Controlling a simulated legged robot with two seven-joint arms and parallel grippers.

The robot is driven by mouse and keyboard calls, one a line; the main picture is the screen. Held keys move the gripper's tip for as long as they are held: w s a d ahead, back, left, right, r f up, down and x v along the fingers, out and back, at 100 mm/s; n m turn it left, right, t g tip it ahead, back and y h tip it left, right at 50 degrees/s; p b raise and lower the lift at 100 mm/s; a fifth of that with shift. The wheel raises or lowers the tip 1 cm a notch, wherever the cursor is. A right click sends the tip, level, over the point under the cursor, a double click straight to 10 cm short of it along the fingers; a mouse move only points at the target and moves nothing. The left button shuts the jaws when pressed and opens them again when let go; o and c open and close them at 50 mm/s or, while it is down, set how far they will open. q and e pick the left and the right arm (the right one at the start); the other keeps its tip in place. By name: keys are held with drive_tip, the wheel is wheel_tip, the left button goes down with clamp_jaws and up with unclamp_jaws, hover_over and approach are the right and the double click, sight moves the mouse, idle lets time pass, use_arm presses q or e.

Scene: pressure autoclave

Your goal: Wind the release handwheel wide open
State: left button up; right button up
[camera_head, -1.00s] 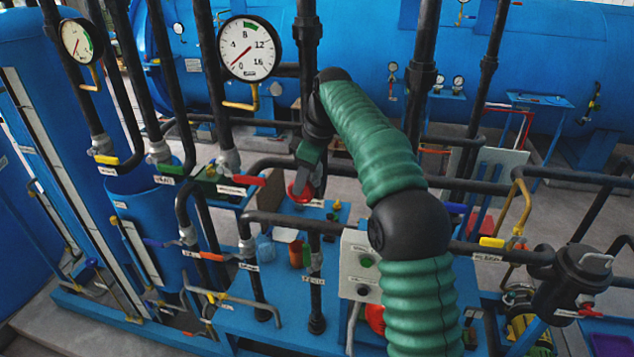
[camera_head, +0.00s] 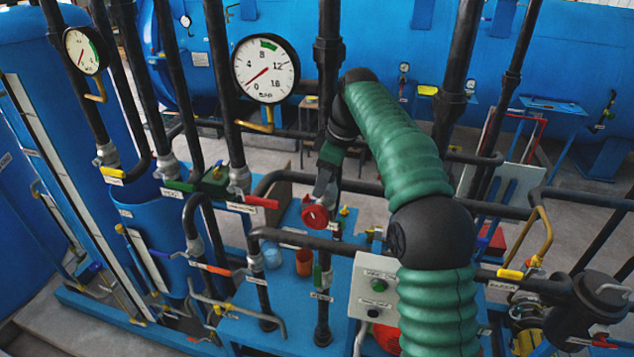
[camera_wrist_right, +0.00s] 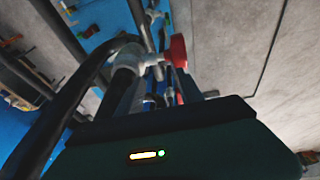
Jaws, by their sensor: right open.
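A small red handwheel (camera_head: 315,216) sits on the pipework just left of the picture's middle in the head view. I take it to be the release handwheel. It also shows in the right wrist view (camera_wrist_right: 177,48), beside a pale valve body. My right arm reaches over from the lower right, and my right gripper (camera_head: 321,192) points down at the handwheel from just above. The gripper is open; its fingers are small and partly hidden, and I cannot tell whether they touch the rim. My left gripper is not in view.
A large pressure gauge (camera_head: 265,69) stands above left of the handwheel, and a smaller gauge (camera_head: 82,50) farther left. Black vertical pipes and a red lever (camera_head: 256,202) crowd the left side. A grey control box (camera_head: 375,288) stands below right. Orange and blue cups rest on the blue bench.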

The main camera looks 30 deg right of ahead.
drive_tip(key=d+p+v, duration=0.1)
drive_tip(key=p+v, duration=0.4)
drive_tip(key=v, duration=0.7)
drive_tip(key=shift+d, duration=0.35)
drive_tip(key=shift+w+f, duration=0.1)
